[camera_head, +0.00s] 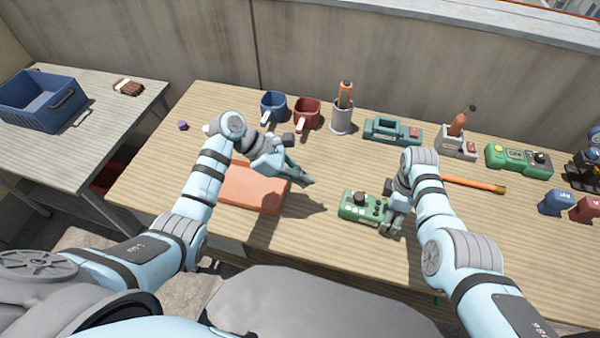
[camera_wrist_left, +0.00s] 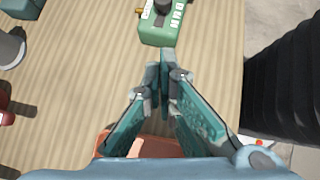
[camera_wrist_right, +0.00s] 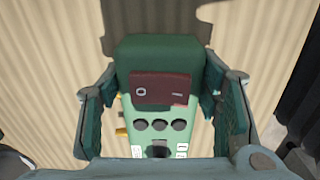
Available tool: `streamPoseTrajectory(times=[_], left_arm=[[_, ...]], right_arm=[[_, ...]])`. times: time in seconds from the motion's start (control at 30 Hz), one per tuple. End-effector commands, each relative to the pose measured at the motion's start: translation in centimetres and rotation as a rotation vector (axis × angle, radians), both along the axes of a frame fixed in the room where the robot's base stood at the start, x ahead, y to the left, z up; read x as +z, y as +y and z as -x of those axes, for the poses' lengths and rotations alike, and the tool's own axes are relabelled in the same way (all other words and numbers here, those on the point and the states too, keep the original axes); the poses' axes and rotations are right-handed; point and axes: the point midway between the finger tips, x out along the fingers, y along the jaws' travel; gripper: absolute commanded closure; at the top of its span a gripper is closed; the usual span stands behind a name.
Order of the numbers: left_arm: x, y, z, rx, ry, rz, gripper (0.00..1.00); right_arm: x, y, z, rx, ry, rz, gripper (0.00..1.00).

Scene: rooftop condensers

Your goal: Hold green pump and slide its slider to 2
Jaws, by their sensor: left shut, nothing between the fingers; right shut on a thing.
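The green pump (camera_head: 362,206) lies on the wooden table in front of me, with a black knob (camera_head: 360,197) on top and white labels. In the right wrist view it shows a dark red switch (camera_wrist_right: 160,88) and a row of dark round buttons (camera_wrist_right: 159,125). My right gripper (camera_head: 391,222) is shut on the pump's right end, one finger on each side. My left gripper (camera_head: 310,181) is shut and empty, left of the pump and apart from it. In the left wrist view the pump's near end (camera_wrist_left: 160,35) lies just beyond the fingertips. The slider's setting cannot be read.
An orange-red mat (camera_head: 250,195) lies under my left arm. Mugs (camera_head: 306,113), a grey cup (camera_head: 342,118), a teal device (camera_head: 392,132) and another green device (camera_head: 518,158) stand behind. An orange stick (camera_head: 475,184) lies right of my right arm.

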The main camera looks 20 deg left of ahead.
Motion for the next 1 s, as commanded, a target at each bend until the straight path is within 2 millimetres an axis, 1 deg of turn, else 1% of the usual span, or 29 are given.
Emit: streamPoseTrajectory(times=[0.03, 0.13, 0.37, 0.4, 0.47, 0.5, 0.53, 0.77, 0.9, 1.0], left_arm=[[0.58, 0.7, 0.1, 0.001, -0.001, -0.003, 1.0], [1.34, 1.38, 0.29, 0.001, 0.0, -0.001, 1.0], [1.53, 1.49, 0.37, 0.0, 0.001, 0.0, 1.0], [1.53, 1.49, 0.37, 0.0, 0.001, 0.0, 1.0], [1.53, 1.48, 0.36, 0.0, 0.001, 0.0, 1.0], [1.52, 1.48, 0.36, 0.0, 0.001, 0.0, 1.0], [1.52, 1.48, 0.36, 0.0, 0.001, 0.0, 1.0], [1.51, 1.47, 0.34, 0.0, 0.001, 0.0, 1.0], [1.51, 1.45, 0.34, 0.0, 0.001, 0.0, 1.0], [1.51, 1.45, 0.34, 0.0, 0.001, 0.0, 1.0]], right_arm=[[0.02, 0.03, -0.02, 0.0, 0.0, 0.0, 0.94], [0.03, 0.04, -0.02, 0.001, 0.0, 0.0, 0.94], [0.03, 0.04, -0.02, 0.001, 0.0, 0.0, 0.94], [0.03, 0.04, -0.02, 0.001, -0.001, 0.0, 0.39], [0.03, 0.04, -0.02, 0.001, -0.001, 0.0, 0.29], [0.03, 0.04, -0.02, 0.001, -0.001, 0.0, 0.23], [0.03, 0.04, -0.02, 0.001, 0.0, 0.0, 0.19], [0.01, 0.02, -0.01, 0.0, 0.0, 0.0, 0.19], [0.01, 0.01, 0.0, 0.0, 0.0, 0.0, 0.0], [0.01, 0.01, 0.0, 0.0, 0.0, 0.0, 0.0]])
